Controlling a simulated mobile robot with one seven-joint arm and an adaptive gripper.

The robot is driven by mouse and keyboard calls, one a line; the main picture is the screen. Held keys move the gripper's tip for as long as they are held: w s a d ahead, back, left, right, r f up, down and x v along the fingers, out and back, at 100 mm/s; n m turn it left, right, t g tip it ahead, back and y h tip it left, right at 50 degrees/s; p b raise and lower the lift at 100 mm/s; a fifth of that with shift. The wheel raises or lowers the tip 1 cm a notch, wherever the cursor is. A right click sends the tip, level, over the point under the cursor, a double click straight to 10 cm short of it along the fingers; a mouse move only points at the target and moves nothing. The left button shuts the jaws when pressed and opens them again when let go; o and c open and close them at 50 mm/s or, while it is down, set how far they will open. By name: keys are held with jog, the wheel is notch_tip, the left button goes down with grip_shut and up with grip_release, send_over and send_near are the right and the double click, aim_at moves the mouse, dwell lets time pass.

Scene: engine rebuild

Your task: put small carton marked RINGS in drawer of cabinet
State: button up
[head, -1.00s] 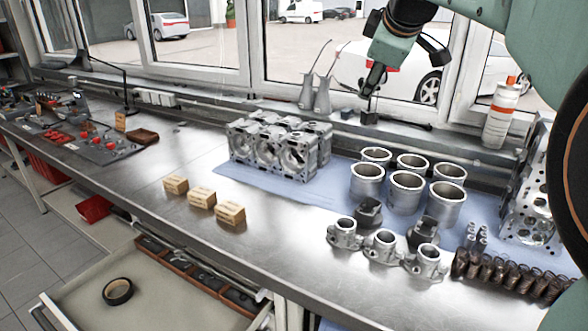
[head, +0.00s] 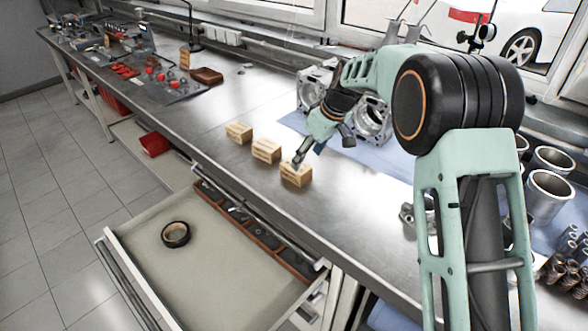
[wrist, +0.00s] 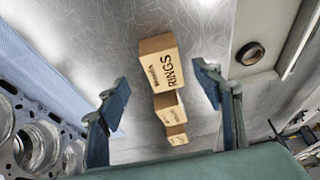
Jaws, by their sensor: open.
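Three small tan cartons stand in a slanting row on the steel bench. The right, nearest one (head: 296,176) lies under my gripper (head: 299,163). In the wrist view the largest carton (wrist: 158,68) is marked RINGS and appears between the fingers of my open gripper (wrist: 163,88); it seems to be that same nearest carton. I cannot tell whether a finger touches it. The other two cartons (head: 266,150) (head: 238,132) stand beyond it; their print is too small to read. The cabinet drawer (head: 135,240) below the bench is pulled open.
A black tape roll (head: 175,234) lies in the drawer, with much bare floor around it. Brown trays of small parts (head: 240,228) line its bench side. Cylinder heads (head: 372,122) stand behind my gripper on a blue mat. Metal cylinders (head: 548,180) stand at right.

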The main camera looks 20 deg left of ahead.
jog(key=shift+x, duration=1.1)
jog(key=a+f, duration=0.1)
jog(key=a+f+p, duration=0.1)
jog(key=a+f, duration=0.1)
jog(key=shift+w+f, duration=0.25)
jog(key=shift+w, duration=0.15)
jog(key=shift+w+a+f, duration=0.15)
jog(key=shift+a+f, duration=0.05)
jog(key=shift+f, duration=0.35)
jog(key=shift+c, duration=0.4)
jog(key=c, duration=1.5)
jog(key=shift+r, duration=0.15)
